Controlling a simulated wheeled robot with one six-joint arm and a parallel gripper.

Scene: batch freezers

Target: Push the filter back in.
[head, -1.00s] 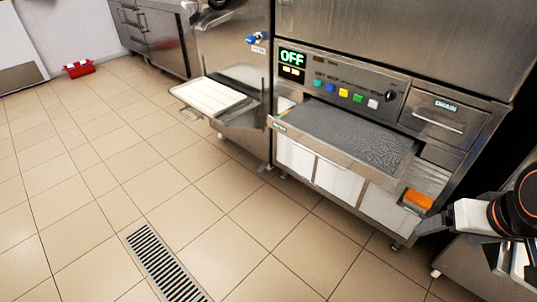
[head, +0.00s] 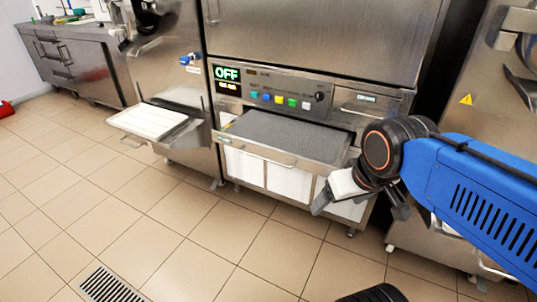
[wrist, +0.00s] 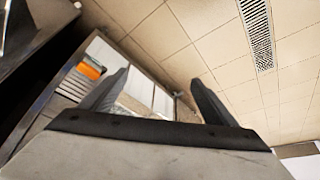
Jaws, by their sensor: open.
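The filter (head: 285,133) is a flat dark grey mesh panel in a steel frame. It sticks out of the front of the middle machine, below the control panel, with a bar handle (head: 265,158) along its front edge. My gripper (head: 330,200) is in front of the machine's lower right, beside and below the filter's right front corner, and appears apart from it. In the wrist view my gripper (wrist: 160,78) is open with nothing between its fingers. The filter cannot be made out clearly there.
A white tray (head: 150,122) juts from the left machine. An orange piece (wrist: 89,70) shows in the wrist view on the machine's lower part. A floor drain (head: 110,288) lies front left. The tiled floor before the machines is clear.

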